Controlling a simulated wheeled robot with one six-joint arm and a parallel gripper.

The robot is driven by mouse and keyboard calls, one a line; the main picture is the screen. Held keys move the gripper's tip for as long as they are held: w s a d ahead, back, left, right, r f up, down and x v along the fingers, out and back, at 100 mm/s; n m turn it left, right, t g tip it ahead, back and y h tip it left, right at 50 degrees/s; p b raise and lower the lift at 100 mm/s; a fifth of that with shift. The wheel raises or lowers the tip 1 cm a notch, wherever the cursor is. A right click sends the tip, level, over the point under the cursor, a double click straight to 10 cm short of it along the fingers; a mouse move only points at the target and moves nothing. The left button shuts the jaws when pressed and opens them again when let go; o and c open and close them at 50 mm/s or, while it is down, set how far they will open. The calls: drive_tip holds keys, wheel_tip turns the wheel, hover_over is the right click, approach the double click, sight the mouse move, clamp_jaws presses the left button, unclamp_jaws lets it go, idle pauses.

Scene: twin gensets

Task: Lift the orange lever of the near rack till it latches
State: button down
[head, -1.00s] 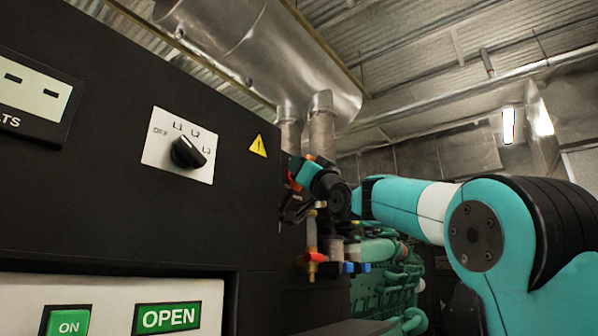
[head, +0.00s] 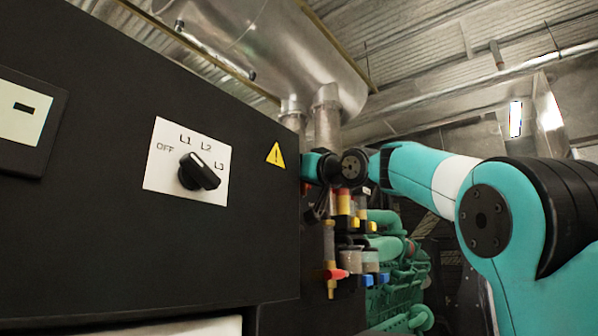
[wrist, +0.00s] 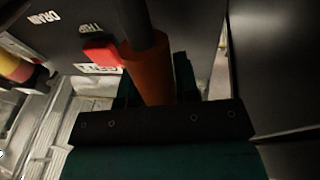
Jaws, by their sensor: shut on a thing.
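The orange lever (wrist: 146,68) shows in the wrist view as a thick orange grip on a dark rod that runs to the top edge. My gripper (wrist: 156,86) is shut on the orange grip, with a dark finger on either side of it. The lever's pivot and latch are not visible. In the head view my wrist is beside the black cabinet's right edge, and the gripper and lever are hidden there.
A red block (wrist: 101,50) under a TRIP label sits just left of the lever. The black cabinet (head: 120,240) with a rotary switch (head: 199,172) fills the head view's left. Coloured valves (head: 345,220) and green engine pipes (head: 390,245) lie below my wrist.

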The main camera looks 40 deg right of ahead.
drive_tip(key=shift+f, duration=0.1)
drive_tip(key=c, duration=0.8)
unclamp_jaws()
drive_tip(key=shift+c, duration=0.2)
drive_tip(key=s+f+b, duration=0.3)
drive_tip(key=s+b, duration=0.4)
drive_tip(key=s, duration=1)
drive_tip(key=shift+d, duration=0.45)
drive_tip(key=shift+s+f, duration=0.1)
drive_tip(key=shift+f, duration=0.05)
